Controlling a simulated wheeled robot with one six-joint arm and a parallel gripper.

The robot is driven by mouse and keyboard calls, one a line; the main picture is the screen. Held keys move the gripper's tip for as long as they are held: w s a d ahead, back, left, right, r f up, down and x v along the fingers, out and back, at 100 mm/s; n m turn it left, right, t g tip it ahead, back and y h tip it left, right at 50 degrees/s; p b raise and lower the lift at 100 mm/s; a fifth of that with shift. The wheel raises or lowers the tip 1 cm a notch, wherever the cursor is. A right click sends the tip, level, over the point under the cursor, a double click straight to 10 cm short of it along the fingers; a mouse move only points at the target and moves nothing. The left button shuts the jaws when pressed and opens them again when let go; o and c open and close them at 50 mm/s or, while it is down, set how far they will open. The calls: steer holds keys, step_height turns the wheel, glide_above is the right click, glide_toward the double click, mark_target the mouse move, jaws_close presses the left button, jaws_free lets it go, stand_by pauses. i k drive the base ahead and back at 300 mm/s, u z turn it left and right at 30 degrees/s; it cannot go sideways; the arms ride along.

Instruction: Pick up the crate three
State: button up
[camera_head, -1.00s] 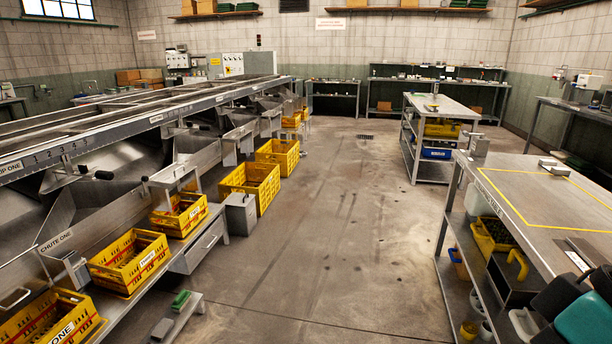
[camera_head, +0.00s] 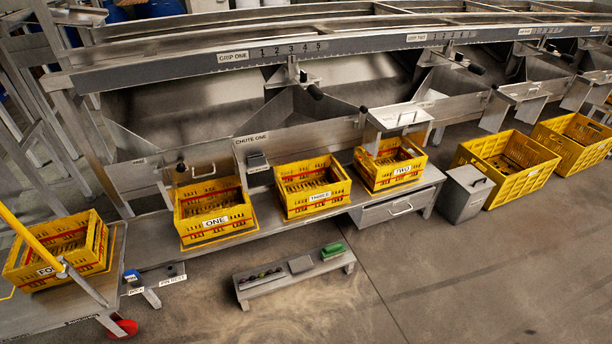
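Crate three (camera_head: 313,203) is a yellow crate with red bands and a white label reading THREE. It stands upright on the metal bench (camera_head: 262,222) below the sizer, between crate one (camera_head: 213,229) on its left and crate two (camera_head: 392,182) on its right. Its slatted inside looks empty. It stands apart from both neighbours. My gripper is not in view.
A low stand (camera_head: 292,278) with a green block and small items sits on the floor in front of crate three. A trolley at left carries another yellow crate (camera_head: 58,279). Larger yellow crates (camera_head: 508,200) stand at right. The floor at front right is clear.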

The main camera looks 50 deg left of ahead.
mark_target(321, 195)
steer(key=u, duration=0.45)
steer(key=i, duration=1.2)
steer(key=u, duration=1.7)
steer(key=i, duration=1.1)
steer(key=u, duration=0.8)
